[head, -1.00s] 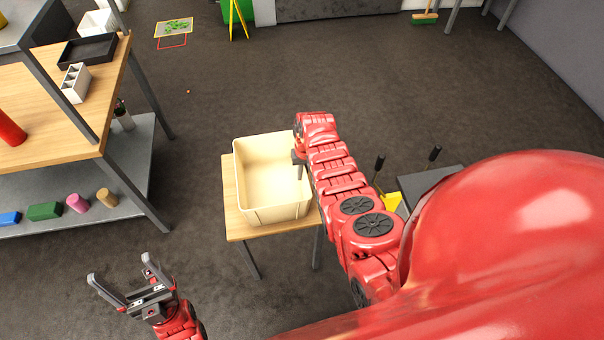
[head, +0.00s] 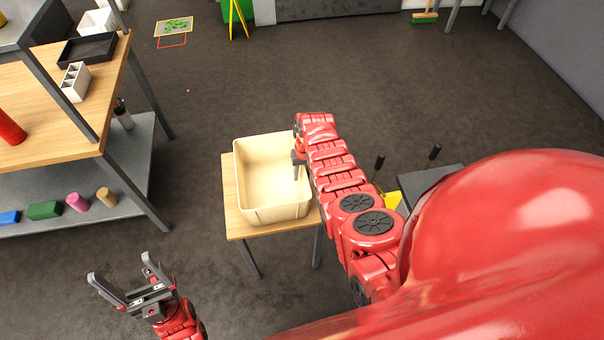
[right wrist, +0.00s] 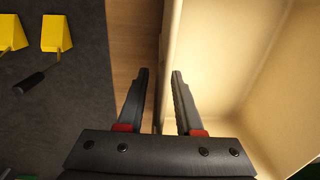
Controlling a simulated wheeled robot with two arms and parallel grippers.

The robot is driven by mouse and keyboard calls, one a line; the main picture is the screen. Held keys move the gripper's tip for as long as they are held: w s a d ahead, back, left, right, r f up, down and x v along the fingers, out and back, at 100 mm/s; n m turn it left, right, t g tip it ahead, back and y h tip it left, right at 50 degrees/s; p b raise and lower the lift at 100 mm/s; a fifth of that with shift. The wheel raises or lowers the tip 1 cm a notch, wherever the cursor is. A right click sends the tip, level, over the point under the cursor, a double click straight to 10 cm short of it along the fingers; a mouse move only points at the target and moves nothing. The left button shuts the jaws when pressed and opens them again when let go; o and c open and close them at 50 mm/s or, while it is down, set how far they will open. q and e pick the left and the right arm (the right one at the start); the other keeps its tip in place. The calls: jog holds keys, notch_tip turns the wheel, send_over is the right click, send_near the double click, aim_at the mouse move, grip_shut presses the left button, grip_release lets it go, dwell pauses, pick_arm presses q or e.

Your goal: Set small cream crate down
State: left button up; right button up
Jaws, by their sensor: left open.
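The small cream crate (head: 278,214) sits upright on a small wooden table (head: 236,222) in the head view and looks empty. My right gripper (head: 299,163) is at the crate's right rim, its outer parts partly hidden by my arm. In the right wrist view my right gripper (right wrist: 159,73) has its fingers apart, one on each side of the crate's wall (right wrist: 170,45). A gap shows between the outer finger and the wall. My left gripper (head: 120,278) is open and empty, low at the left, apart from the crate.
A wooden workbench (head: 105,120) with a grey lower shelf stands at the left, with a black tray (head: 87,50) on top. Several coloured blocks lie on the shelf. A dark surface with yellow tools (right wrist: 57,33) is right of the table.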

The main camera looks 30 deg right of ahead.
jog(key=shift+r, duration=0.2)
notch_tip(320, 180, up, 12)
jog(key=b, duration=0.1)
jog(key=shift+s+d+b, duration=0.15)
jog(key=shift+d+b, duration=0.2)
jog(key=shift+d, duration=0.1)
jog(key=shift+f, duration=0.15)
